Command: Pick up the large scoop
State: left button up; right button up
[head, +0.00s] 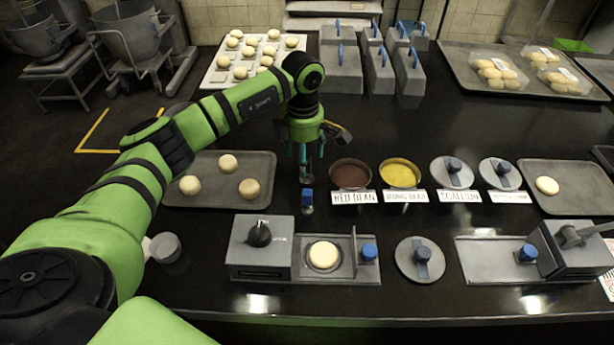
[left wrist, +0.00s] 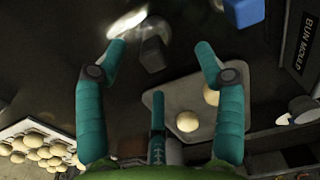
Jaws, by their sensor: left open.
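A small tool with a blue upright handle (head: 307,198), which looks like a scoop, stands on the dark counter left of the bean bowls. Its size class is hard to tell. My left gripper (head: 304,168) points down just behind it and appears apart from it. In the left wrist view my left gripper (left wrist: 162,50) has its teal fingers spread wide, with nothing held between them. A blue block-like part (left wrist: 243,12) shows beyond the right finger, likely the handle. A dark grey shape (left wrist: 152,52) shows between the fingertips; I cannot tell what it is. My right gripper is out of view.
A red bean bowl (head: 350,174) and a yellow bowl (head: 400,173) stand right of the gripper. A grey tray (head: 220,165) with buns lies left. The bun mould machine (head: 262,248) is in front. Blue-handled grey blocks (head: 340,75) stand behind.

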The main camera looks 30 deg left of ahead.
aim_at(309, 180)
pick_arm(q)
jog(key=f, duration=0.1)
jog(key=f+p, duration=0.1)
jog(key=f, duration=0.1)
jog(key=f+p, duration=0.1)
jog(key=f, duration=0.1)
jog(key=shift+w+d+f, duration=0.1)
jog(key=shift+w+d, duration=0.05)
jog(key=shift+w, duration=0.1)
jog(key=shift+f, duration=0.35)
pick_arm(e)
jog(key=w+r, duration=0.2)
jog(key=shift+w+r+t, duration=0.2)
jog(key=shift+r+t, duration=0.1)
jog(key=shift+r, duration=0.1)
pick_arm(q)
jog(key=shift+c, duration=0.8)
jog(key=c, duration=1)
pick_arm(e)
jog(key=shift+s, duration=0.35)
